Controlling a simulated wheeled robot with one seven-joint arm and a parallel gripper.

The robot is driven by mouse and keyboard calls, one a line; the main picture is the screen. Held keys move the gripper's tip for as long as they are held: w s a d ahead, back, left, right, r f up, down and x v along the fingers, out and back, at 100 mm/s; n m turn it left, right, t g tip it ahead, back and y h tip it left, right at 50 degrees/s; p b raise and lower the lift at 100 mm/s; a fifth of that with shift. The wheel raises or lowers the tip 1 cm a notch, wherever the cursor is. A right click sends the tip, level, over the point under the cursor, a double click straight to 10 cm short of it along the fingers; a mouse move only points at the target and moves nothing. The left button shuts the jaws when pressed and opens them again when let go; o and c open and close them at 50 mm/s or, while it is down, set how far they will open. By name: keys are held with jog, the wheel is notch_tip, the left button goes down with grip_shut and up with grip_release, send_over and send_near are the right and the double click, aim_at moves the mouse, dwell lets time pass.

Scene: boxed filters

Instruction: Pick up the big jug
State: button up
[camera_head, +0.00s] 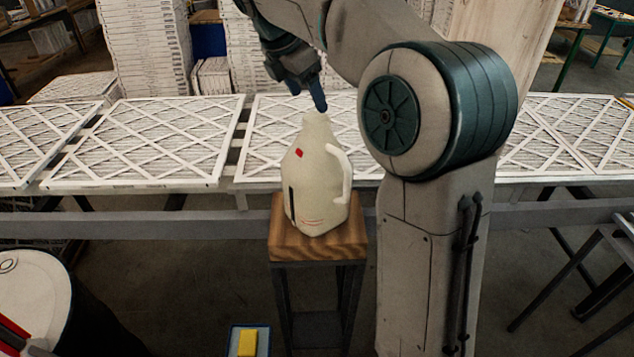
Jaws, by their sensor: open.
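The big jug (315,185) is cream-white with a handle on its right side and a small red mark near its shoulder. It stands upright on a small wooden-topped stand (290,246). My gripper (318,103) is above the jug, close over its neck, with blue fingers pointing down. From this view I cannot tell how much space lies between the fingertips and the jug's top. The gripper is open, and the jug rests on the stand.
A long bench (110,227) with several framed filters (150,145) runs behind the stand. Stacks of filters (150,50) rise behind it. A white drum (30,290) is at lower left. A yellow object (248,343) lies on the floor in front. A dark metal-legged table (590,270) is at right.

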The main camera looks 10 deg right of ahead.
aim_at(315, 118)
jog(key=shift+p+x, duration=0.65)
jog(key=shift+x, duration=2.15)
jog(key=shift+s+a, duration=0.1)
jog(key=c, duration=1.3)
grip_shut()
jog(key=shift+r, duration=0.1)
